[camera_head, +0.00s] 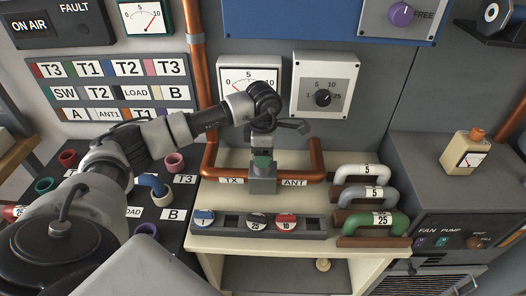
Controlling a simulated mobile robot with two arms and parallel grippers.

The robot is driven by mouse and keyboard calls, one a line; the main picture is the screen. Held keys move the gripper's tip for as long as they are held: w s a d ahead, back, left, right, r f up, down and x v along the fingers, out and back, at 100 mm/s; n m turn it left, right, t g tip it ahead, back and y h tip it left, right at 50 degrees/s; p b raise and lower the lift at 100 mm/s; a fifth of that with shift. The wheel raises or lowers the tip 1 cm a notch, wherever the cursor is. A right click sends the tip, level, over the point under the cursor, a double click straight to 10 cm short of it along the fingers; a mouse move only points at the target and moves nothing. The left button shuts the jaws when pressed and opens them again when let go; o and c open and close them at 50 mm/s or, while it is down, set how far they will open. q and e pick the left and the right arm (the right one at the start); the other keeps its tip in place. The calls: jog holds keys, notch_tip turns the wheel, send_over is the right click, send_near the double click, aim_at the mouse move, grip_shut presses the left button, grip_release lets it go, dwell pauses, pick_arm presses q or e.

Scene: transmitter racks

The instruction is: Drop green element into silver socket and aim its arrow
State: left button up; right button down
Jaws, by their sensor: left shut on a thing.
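My left gripper (263,152) points down over the middle of the bench and is shut on the green element. The green element (263,161) shows only as a small green patch between the fingers; its face and arrow cannot be made out. The silver socket (262,184) is a grey block on the copper line between the TX and ANT labels. The element is at the socket's top; I cannot tell whether it is inside or just above it. My right gripper is not in view.
A grey rack (318,225) in front holds a blue, a dark and a red element, with open slots. Several U-shaped links (361,174) stand at the right. A meter (249,75) and a knob box (324,84) are on the wall behind. A patch panel (167,213) lies left.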

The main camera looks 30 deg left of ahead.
pick_arm(q)
jog(key=shift+f+b, duration=0.45)
jog(key=shift+f, duration=0.15)
jog(key=o, duration=1)
jog(key=shift+r, duration=0.1)
notch_tip(320, 180, up, 11)
jog(key=shift+f+b, duration=0.1)
jog(key=shift+b, duration=0.8)
